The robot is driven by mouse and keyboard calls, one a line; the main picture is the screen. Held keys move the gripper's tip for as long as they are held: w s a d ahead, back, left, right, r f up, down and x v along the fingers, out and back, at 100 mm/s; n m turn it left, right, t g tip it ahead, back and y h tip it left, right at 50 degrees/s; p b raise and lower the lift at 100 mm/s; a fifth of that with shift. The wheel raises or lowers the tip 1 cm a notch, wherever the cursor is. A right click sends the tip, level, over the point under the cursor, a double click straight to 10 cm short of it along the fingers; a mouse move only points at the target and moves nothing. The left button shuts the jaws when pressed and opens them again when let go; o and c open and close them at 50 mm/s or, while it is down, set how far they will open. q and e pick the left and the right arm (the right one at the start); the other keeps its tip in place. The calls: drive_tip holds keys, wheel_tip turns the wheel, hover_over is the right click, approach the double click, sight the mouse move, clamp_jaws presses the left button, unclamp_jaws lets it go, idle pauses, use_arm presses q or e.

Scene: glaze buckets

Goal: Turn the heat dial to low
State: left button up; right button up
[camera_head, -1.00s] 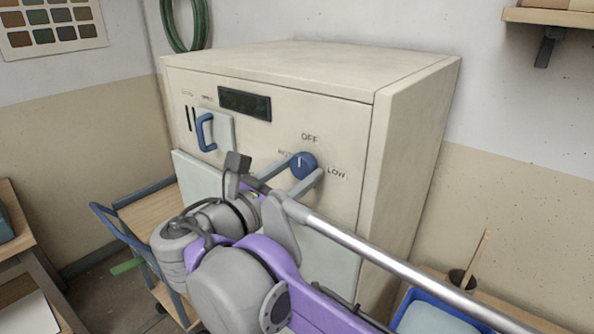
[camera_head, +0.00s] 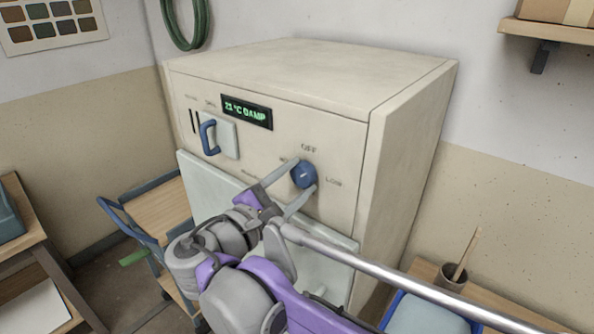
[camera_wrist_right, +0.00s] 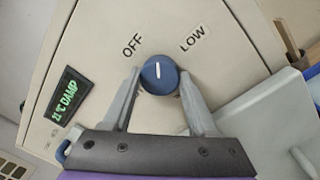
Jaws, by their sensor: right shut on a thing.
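The blue heat dial (camera_head: 304,174) is on the front of a cream kiln-like cabinet (camera_head: 270,160), with OFF above it and LOW to its right. My right gripper (camera_head: 302,176) is shut on the dial, one finger on each side. In the right wrist view the dial (camera_wrist_right: 159,76) sits between the fingertips of the gripper (camera_wrist_right: 160,80), and its white mark points between OFF and LOW. The display (camera_head: 246,108) is lit and reads 21 °C DAMP. My left gripper is not in view.
A blue door handle (camera_head: 208,137) is on the cabinet's left front. A wooden cart (camera_head: 155,207) with a blue frame stands to the left. A blue tray (camera_head: 430,314) and a cup with a stick (camera_head: 453,274) are at the lower right.

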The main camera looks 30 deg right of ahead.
drive_tip(key=m+p, duration=0.3)
drive_tip(key=m, duration=0.3)
drive_tip(key=shift+r, duration=0.15)
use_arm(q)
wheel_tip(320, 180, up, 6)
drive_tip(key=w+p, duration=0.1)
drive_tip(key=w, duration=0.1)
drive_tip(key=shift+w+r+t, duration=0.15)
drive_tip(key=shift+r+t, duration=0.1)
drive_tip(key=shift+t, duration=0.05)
use_arm(e)
drive_tip(key=shift+m+h, duration=0.4)
drive_tip(key=shift+m, duration=1.4)
use_arm(q)
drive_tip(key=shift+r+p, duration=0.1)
drive_tip(key=shift+p, duration=0.2)
use_arm(e)
drive_tip(key=shift+g, duration=0.4)
drive_tip(key=o, duration=1.4)
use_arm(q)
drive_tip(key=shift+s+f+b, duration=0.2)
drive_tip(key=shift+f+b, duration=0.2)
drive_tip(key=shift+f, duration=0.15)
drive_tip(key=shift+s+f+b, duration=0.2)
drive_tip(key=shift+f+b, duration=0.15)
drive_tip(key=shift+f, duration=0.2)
use_arm(e)
drive_tip(key=v, duration=1.1)
